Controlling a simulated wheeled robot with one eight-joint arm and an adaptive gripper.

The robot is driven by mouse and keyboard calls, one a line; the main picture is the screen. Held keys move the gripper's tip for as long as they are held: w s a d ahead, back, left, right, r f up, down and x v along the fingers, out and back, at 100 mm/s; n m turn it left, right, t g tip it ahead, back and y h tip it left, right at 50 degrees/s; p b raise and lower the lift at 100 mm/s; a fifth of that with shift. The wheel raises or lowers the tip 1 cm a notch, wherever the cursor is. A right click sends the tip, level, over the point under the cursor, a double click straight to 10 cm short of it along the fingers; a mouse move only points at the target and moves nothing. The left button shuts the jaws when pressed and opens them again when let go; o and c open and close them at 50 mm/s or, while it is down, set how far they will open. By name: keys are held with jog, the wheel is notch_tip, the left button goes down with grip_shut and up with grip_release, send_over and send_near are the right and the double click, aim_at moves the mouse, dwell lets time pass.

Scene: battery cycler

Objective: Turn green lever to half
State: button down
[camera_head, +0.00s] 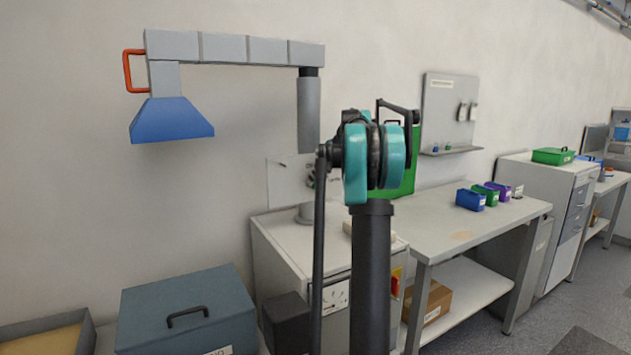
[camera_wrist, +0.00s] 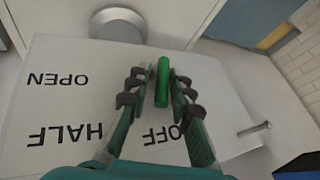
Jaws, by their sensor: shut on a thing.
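The green lever (camera_wrist: 163,84) shows in the middle of the wrist view as a short upright bar. My gripper (camera_wrist: 157,80) is shut on it, with one dark-padded finger on each side. The lever sits on a pale panel (camera_wrist: 85,67) with upside-down labels OPEN, HALF and OFF. The lever is in line with the OFF label; HALF lies to the left and OPEN further up on the left. In the head view the panel (camera_head: 283,183) is partly hidden behind my arm, and the lever cannot be made out there.
A grey extraction arm (camera_head: 225,48) with a blue hood (camera_head: 170,119) and orange handle (camera_head: 128,70) hangs above on the left. A blue-grey case (camera_head: 187,300) stands below it. A bench (camera_head: 470,233) with small coloured bins (camera_head: 470,199) is on the right. Grey floor is open at far right.

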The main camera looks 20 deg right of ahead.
jog(key=y, duration=0.4)
jog(key=shift+d+f+m+g+y, duration=0.25)
jog(key=shift+d+m+g+y, duration=0.05)
jog(key=shift+m, duration=0.1)
dwell(0.5)
dwell(0.4)
jog(key=c, duration=1.6)
grip_release()
jog(key=v, duration=1.2)
jog(key=shift+f, duration=0.1)
